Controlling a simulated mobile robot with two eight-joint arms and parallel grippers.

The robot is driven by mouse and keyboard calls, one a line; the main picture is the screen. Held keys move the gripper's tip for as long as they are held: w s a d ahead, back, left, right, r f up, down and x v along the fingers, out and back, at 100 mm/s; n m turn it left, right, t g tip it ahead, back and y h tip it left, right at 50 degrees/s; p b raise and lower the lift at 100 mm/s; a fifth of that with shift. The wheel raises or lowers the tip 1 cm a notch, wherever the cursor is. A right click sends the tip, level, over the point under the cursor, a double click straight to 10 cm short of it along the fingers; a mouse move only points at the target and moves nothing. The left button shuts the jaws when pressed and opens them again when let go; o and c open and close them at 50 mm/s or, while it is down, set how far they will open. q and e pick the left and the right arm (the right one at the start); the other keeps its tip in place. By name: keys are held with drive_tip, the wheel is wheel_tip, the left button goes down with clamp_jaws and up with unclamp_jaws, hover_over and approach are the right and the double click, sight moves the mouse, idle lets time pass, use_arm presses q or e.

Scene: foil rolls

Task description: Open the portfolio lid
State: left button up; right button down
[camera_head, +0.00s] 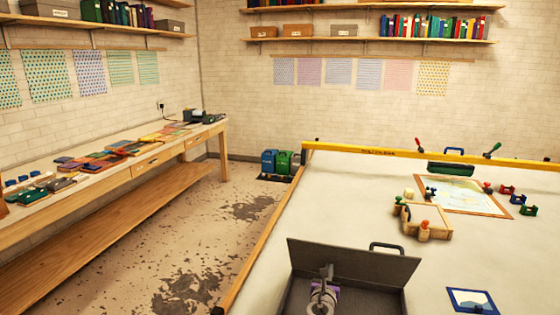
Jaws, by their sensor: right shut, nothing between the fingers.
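The dark grey portfolio (375,303) lies on the pale table at the bottom of the head view, cut off by the lower edge. Its lid (358,264) stands raised at a steep angle on the far side, with the dark inside facing me. A black handle (386,246) shows just beyond the lid's top edge. My right gripper (327,271) is shut and empty, in front of the lid's left part. I cannot tell whether its fingertips touch the lid. My left gripper is not in view.
The table (350,190) has a yellow rail (400,153) along its far edge. A wooden frame (426,222) with small clamps and a framed map (465,196) lie beyond the portfolio. A blue-framed picture (472,301) lies to its right. The table's left part is clear.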

sight(330, 261)
drive_tip(key=shift+r+x, duration=0.2)
drive_tip(key=shift+x, duration=1.1)
drive_tip(key=shift+r+x, duration=0.2)
drive_tip(key=shift+x, duration=1.05)
drive_tip(key=shift+s+a, duration=0.15)
drive_tip(key=shift+s, duration=0.2)
drive_tip(key=v, duration=1.5)
drive_tip(key=shift+s+r+b, duration=0.2)
drive_tip(key=shift+r+b, duration=0.15)
drive_tip(key=shift+b, duration=0.1)
